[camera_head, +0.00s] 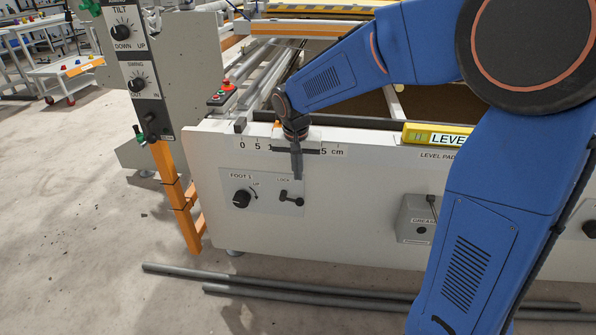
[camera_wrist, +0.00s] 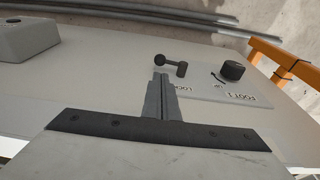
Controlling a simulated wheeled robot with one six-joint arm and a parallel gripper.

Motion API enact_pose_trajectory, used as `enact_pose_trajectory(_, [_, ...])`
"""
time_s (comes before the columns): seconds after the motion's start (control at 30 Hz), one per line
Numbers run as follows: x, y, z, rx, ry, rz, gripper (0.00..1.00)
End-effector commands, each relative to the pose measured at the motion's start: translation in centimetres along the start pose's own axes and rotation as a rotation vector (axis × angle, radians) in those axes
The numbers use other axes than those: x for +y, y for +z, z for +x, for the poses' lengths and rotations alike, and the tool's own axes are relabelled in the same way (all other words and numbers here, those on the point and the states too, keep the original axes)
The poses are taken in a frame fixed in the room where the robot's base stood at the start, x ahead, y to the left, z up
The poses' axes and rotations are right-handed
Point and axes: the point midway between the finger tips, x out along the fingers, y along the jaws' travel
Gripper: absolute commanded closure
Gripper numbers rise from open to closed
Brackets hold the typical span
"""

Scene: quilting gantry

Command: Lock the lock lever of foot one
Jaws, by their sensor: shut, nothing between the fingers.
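The lock lever (camera_head: 290,197) is a small black lever with a ball end on the light grey foot one panel (camera_head: 270,208). It sits under the printed word LOCK. In the wrist view the lock lever (camera_wrist: 172,64) lies just beyond my fingertips, its ball end toward the left. A round black foot one knob (camera_head: 241,199) is left of the lever, and the same knob (camera_wrist: 232,71) shows in the wrist view. My gripper (camera_head: 297,177) points down in front of the panel, just above the lever. Its fingers (camera_wrist: 161,78) are shut and empty. I see no clear contact with the lever.
A grey grease box (camera_head: 415,219) sticks out from the panel to the right. A yellow level (camera_head: 437,135) lies on the top edge. An orange post (camera_head: 178,205) stands at the left. Grey pipes (camera_head: 300,291) lie on the floor in front.

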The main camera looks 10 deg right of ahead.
Motion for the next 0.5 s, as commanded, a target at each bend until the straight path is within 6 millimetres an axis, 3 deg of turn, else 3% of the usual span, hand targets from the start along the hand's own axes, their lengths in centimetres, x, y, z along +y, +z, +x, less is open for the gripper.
enact_pose_trajectory(0.5, [0.1, 0.1, 8.8, -0.003, 0.002, -0.002, 1.00])
